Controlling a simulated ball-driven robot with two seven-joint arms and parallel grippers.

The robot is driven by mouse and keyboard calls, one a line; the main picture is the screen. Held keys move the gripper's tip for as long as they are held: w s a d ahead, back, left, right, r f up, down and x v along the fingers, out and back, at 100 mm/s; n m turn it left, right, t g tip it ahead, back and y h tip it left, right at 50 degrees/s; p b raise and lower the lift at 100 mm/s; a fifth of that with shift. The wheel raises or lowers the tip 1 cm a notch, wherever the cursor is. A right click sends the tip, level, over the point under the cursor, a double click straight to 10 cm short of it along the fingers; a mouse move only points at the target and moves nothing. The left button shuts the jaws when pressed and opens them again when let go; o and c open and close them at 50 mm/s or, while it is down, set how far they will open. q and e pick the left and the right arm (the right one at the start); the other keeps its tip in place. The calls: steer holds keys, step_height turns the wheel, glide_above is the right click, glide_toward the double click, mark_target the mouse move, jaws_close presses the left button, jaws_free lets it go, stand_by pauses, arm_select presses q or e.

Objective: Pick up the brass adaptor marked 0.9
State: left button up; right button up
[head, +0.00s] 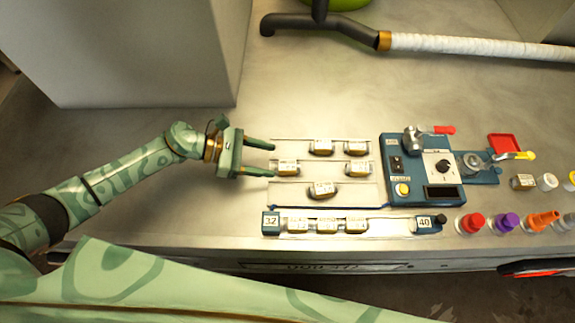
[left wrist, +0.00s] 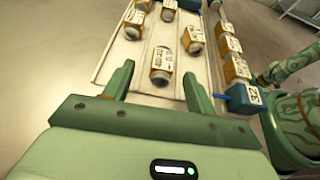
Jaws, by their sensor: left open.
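Several brass adaptors with white labels lie in rows on a pale tray (head: 345,204) on the metal counter. The labels are too small to read, so I cannot tell which one is marked 0.9. My left gripper (head: 271,160) is open at the tray's left side, its fingers pointing right. The nearest adaptor (head: 287,168) lies just at its fingertips; in the left wrist view this adaptor (left wrist: 161,65) sits ahead between the two fingers, and contact is not visible. Other adaptors lie beyond, one at the back (head: 322,147) and one in front (head: 322,190). My right gripper is not in view.
A rack with end blocks marked 32 (head: 271,223) and 40 (head: 428,224) holds several adaptors along the front. A blue device (head: 422,170) with a dial stands right of the tray. Coloured fittings (head: 507,222) stand farther right.

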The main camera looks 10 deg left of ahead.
mark_target(287, 165)
arm_select(q)
steer(key=x, duration=0.4)
steer(key=shift+s+d, duration=0.2)
steer(key=shift+d, duration=0.05)
steer(key=c, duration=1.1)
